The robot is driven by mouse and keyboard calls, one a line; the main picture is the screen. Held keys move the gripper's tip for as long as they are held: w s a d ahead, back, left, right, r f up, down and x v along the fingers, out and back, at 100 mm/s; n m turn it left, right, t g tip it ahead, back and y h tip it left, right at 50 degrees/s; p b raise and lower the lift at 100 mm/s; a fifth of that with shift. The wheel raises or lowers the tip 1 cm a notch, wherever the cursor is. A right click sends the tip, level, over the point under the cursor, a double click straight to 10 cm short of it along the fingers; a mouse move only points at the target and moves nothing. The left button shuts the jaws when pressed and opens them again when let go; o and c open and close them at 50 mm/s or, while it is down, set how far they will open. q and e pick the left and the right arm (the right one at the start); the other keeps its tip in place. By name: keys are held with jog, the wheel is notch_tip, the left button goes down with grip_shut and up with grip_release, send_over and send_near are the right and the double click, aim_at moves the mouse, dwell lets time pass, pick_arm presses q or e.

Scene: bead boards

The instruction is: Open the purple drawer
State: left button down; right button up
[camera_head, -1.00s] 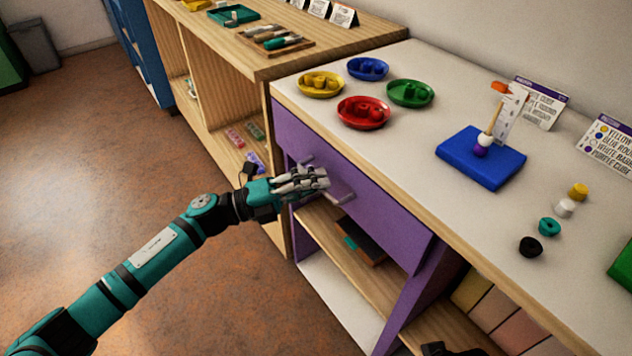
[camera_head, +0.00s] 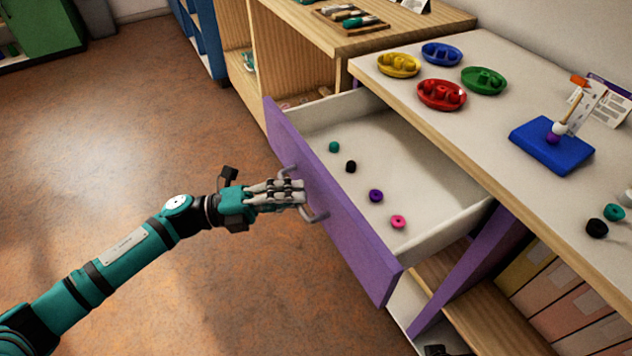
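The purple drawer (camera_head: 338,215) stands well out from under the white-topped counter. Its white inside shows, with a teal bead (camera_head: 334,147), a black bead (camera_head: 351,166), a purple bead (camera_head: 376,196) and a pink bead (camera_head: 398,222) on the floor of it. My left gripper (camera_head: 298,192) is at the grey bar handle (camera_head: 317,216) on the drawer front, its fingers closed around the middle of the bar. The fingers hide that part of the handle. A small dark part at the bottom edge may belong to my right gripper; its state does not show.
On the counter (camera_head: 480,130) are yellow, blue, red (camera_head: 442,95) and green dishes with beads, and a blue board (camera_head: 551,148) with a peg. A wooden shelf (camera_head: 500,320) lies below. Brown floor in front of the drawer is clear.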

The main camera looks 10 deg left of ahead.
pick_arm(q)
jog(key=shift+s+a+f, duration=0.2)
jog(key=shift+s+a, duration=0.7)
jog(key=shift+a, duration=0.25)
pick_arm(e)
jog(key=shift+f, duration=0.3)
pick_arm(q)
jog(key=c, duration=1.4)
grip_release()
jog(key=shift+r, duration=0.1)
jog(key=shift+a, duration=0.1)
pick_arm(e)
jog(key=shift+w+r, duration=0.1)
pick_arm(q)
jog(key=v, duration=1.1)
jog(key=shift+s+a, duration=0.1)
jog(key=shift+a, duration=0.25)
